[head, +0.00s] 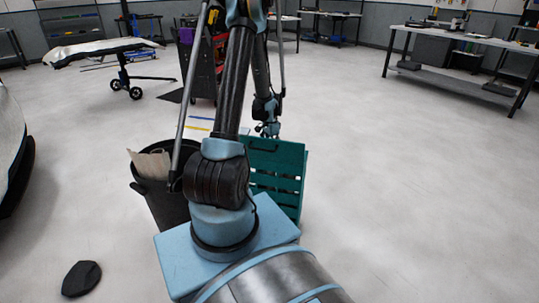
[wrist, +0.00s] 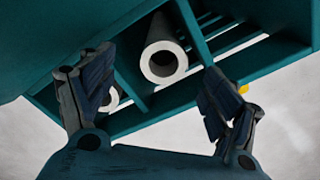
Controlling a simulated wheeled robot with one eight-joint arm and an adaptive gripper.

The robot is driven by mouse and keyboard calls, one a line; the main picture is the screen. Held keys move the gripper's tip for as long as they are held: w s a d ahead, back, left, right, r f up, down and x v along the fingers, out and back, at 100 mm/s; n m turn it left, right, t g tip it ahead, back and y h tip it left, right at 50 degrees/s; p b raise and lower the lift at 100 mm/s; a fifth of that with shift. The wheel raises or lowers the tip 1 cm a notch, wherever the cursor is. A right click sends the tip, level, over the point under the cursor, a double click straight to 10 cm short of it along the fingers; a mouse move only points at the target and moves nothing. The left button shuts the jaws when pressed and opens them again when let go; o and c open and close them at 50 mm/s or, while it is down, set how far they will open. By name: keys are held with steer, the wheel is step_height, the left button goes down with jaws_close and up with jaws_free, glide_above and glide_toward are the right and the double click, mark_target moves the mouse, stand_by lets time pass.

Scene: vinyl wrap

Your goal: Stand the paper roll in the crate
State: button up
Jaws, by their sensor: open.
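The teal slatted crate (head: 290,158) stands on the floor just in front of my base, partly hidden by my arm. My gripper (head: 268,130) is at the crate's far top edge. In the wrist view my gripper (wrist: 160,61) is open, its two fingers apart. A pale hollow paper roll (wrist: 163,37) shows end-on between the fingers, among the teal crate parts (wrist: 60,55). A second pale roll (wrist: 114,97) is partly hidden behind the left finger. Nothing is visibly gripped. I cannot tell which roll the task names.
A black bin (head: 160,200) with brown paper in it stands left of the crate. A dark tool cart (head: 203,65) is behind. A workbench (head: 460,42) is far right. The floor to the right is clear. A flat black object (head: 82,278) lies at lower left.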

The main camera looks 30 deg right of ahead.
step_height(320, 180, up, 8)
stand_by(0.5)
steer(key=a+r+n+t+h, duration=0.15)
steer(key=a+r+n, duration=0.45)
steer(key=a+r, duration=0.7)
steer(key=a+r+n+t, duration=0.3)
steer(key=a+r+n, duration=0.45)
steer(key=a, duration=1.05)
steer(key=s+a+r+n+t+y, duration=0.1)
steer(key=s+a+r+n+t, duration=0.3)
steer(key=s+a, duration=0.5)
steer(key=s+a+f+g, duration=0.1)
steer(key=s+f+g, duration=0.5)
steer(key=s+f, duration=0.6)
steer(key=shift+s+n, duration=0.45)
steer(key=shift+s, duration=0.75)
steer(key=shift+y, duration=0.25)
